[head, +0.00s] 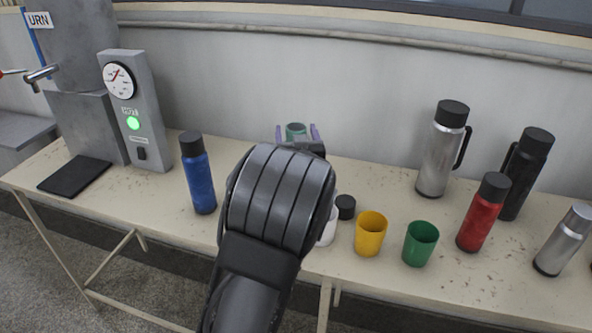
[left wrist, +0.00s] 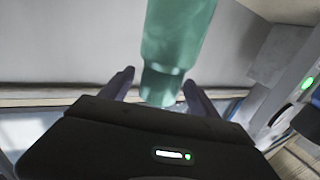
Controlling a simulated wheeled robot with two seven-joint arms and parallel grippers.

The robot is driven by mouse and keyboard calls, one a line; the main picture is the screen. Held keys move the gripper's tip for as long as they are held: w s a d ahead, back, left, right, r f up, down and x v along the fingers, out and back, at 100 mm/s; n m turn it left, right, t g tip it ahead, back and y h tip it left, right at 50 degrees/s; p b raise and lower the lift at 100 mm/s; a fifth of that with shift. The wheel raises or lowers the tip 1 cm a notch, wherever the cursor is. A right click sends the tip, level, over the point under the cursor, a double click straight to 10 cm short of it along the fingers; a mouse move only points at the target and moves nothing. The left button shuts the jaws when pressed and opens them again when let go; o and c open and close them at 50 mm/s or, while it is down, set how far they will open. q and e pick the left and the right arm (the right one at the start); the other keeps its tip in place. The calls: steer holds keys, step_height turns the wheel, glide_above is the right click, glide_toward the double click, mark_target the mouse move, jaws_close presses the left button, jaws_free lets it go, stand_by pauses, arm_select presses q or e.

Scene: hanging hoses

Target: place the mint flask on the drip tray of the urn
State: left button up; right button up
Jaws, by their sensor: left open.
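The mint flask shows only its top (head: 295,130) in the head view, at the back of the table; my left arm hides the rest. In the left wrist view the translucent green flask (left wrist: 178,40) reaches down between my fingers. My left gripper (head: 297,134) is open, with one purple-grey finger on each side of the flask; gaps show beside it in the left wrist view (left wrist: 160,82). The grey urn (head: 85,45) stands at the far left with a metal tap. The drip tray (head: 75,176) is a flat black plate below it, bare. My right gripper is out of view.
A blue bottle (head: 198,175) stands between the urn and my left arm. A black lid (head: 345,207), a partly hidden white item (head: 328,228), a yellow cup (head: 370,235) and a green cup (head: 420,244) are right of it. Several flasks (head: 438,155) stand farther right.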

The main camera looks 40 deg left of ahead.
mark_target(295, 127)
arm_select(q)
steer(key=x, duration=0.3)
steer(key=shift+w+a, duration=0.15)
steer(key=shift+r, duration=0.1)
steer(key=shift+c, duration=0.5)
jaws_close()
stand_by(0.4)
